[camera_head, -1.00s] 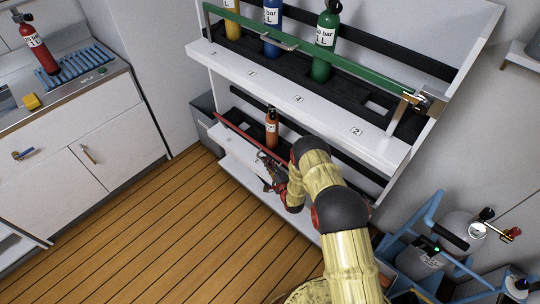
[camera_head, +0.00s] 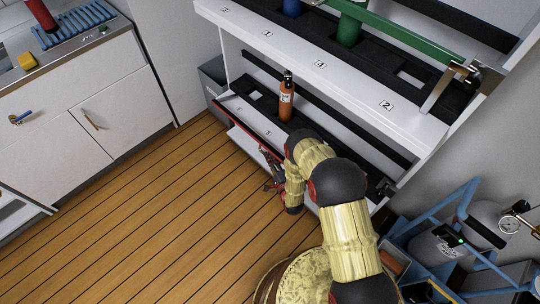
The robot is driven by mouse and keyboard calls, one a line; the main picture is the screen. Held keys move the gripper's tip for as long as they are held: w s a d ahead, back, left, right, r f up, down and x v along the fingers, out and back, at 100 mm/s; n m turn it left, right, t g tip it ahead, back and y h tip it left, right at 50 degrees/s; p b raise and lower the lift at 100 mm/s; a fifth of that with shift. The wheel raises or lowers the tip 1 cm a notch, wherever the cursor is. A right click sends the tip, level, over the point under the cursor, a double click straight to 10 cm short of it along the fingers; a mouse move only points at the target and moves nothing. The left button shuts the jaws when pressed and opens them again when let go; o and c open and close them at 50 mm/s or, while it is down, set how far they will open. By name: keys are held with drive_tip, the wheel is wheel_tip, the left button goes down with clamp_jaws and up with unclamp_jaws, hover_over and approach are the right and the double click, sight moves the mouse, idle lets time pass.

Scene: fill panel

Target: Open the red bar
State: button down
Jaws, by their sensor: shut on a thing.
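The red bar (camera_head: 240,126) runs along the front of the lower shelf, from its left end toward my gripper. It sits low and out in front of an orange bottle (camera_head: 286,103), with shelf surface showing between them. My gripper (camera_head: 270,184) is at the front of the lower shelf, shut on the red bar. The fingertips are small and dark here, and the exact contact is hard to see. My arm covers the bar's right part.
The upper shelf (camera_head: 300,62) overhangs the lower one, with a green bar (camera_head: 410,38) across it. A blue-framed cart (camera_head: 445,220) with a grey tank stands close at right. White cabinets (camera_head: 120,100) stand at left. Wooden floor (camera_head: 150,215) is clear in front.

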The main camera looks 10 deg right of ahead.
drive_tip(key=shift+f+n+b, duration=0.5)
drive_tip(key=shift+f+n, duration=0.2)
drive_tip(key=shift+f, duration=0.3)
drive_tip(key=shift+w+t, duration=0.1)
drive_tip(key=shift+t, duration=0.2)
drive_tip(key=c, duration=2.2)
unclamp_jaws()
drive_tip(key=shift+r, duration=0.1)
drive_tip(key=v, duration=1.2)
drive_tip(key=shift+d, duration=0.1)
